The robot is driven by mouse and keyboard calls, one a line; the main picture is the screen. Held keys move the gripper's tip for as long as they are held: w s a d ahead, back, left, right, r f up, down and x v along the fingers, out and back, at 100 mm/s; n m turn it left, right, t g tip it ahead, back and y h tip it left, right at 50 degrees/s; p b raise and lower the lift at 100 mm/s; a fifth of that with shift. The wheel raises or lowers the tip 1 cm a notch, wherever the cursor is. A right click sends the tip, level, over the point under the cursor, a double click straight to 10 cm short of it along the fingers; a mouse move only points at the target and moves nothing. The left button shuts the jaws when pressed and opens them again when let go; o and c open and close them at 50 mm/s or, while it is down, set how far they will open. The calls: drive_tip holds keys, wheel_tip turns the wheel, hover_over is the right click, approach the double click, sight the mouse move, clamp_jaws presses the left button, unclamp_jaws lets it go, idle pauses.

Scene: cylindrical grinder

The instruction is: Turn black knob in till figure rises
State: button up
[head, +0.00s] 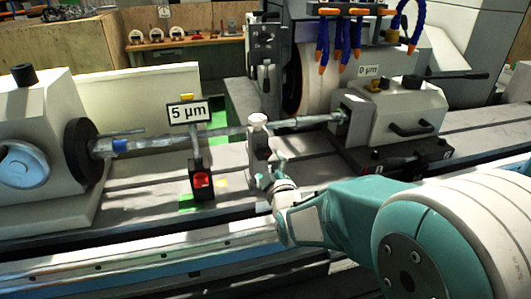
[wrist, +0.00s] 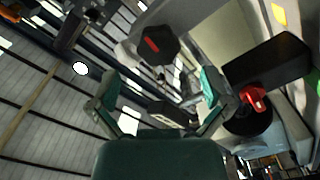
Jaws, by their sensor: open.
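A black faceted knob (wrist: 157,45) with a red stripe shows in the wrist view, beyond the fingertips and between their lines. My gripper (wrist: 161,78) is open, its two green fingers apart, with nothing seen between them. The knob appears apart from the fingers. In the head view my gripper (head: 268,174) is close to the white-topped steady rest (head: 258,140) on the workpiece; I cannot make out the knob there.
A black stand with a red switch (head: 202,180) is just left of my gripper; it shows in the wrist view at right (wrist: 255,98). The long shaft (head: 225,132) runs between headstock (head: 40,150) and tailstock (head: 400,115). The front machine rail (head: 140,262) lies below.

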sight(264, 155)
drive_tip(key=x, duration=0.5)
drive_tip(key=shift+w, duration=0.35)
drive_tip(key=c, duration=1.2)
